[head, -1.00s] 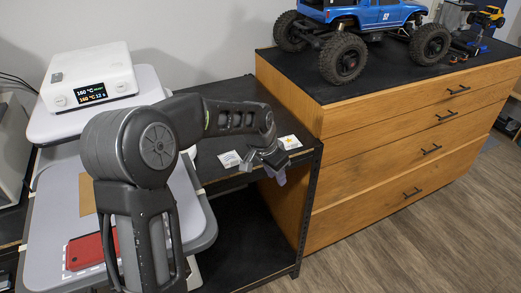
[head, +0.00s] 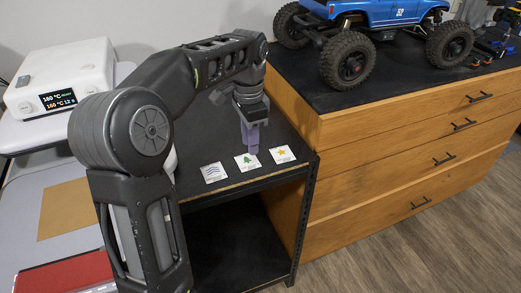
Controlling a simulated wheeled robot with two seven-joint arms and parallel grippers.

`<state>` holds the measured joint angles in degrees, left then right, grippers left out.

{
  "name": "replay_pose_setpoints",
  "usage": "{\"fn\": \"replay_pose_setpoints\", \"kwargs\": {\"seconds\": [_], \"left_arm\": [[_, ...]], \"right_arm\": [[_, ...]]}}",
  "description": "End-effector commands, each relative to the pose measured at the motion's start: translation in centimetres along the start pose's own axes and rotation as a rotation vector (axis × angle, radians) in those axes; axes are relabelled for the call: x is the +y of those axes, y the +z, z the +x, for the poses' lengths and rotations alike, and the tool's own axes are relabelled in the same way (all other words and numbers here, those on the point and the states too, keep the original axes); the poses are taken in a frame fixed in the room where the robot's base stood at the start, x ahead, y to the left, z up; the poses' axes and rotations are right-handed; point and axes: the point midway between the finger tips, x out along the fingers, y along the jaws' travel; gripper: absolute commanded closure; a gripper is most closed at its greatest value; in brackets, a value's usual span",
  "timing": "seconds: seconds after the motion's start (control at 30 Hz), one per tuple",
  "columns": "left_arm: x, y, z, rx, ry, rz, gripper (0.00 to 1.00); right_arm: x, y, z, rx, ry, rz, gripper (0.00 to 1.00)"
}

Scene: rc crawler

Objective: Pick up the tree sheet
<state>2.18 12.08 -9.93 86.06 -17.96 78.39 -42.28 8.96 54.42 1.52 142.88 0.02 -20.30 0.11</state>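The tree sheet (head: 248,162) is a small white square with a green tree, lying on the black shelf top near its front edge. It is the middle one of three sheets. My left gripper (head: 252,150) points down at it, its purple fingertips at the sheet's back edge in the picture and covering a little of it. I cannot tell whether the fingers touch the sheet, or whether they are open or shut. My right gripper is not in view.
A wavy-line sheet (head: 214,172) lies left of the tree sheet and a star sheet (head: 282,154) lies right. A wooden drawer cabinet (head: 395,150) with a blue crawler (head: 375,12) on top stands at right. A white heater unit (head: 60,78) stands at left.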

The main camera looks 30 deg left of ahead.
Motion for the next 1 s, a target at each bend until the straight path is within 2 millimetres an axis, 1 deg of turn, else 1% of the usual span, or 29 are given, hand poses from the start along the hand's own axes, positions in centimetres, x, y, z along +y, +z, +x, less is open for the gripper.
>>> {"fn": "replay_pose_setpoints", "kwargs": {"seconds": [0.37,0.47,0.6,0.7,1.0], "left_arm": [[0.0,0.0,0.1,0.000,0.000,0.000,0.72],[0.0,0.0,0.5,-0.001,0.001,0.000,0.72],[0.0,0.0,2.0,-0.001,0.001,0.000,0.72],[0.1,0.0,2.6,0.000,0.001,0.000,0.72],[0.0,0.0,2.8,0.000,0.000,0.000,0.72]], "right_arm": [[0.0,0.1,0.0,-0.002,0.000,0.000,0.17],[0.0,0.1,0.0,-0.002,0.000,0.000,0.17],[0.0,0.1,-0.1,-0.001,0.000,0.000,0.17],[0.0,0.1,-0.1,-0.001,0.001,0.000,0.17],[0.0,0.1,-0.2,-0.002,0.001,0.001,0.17]]}}
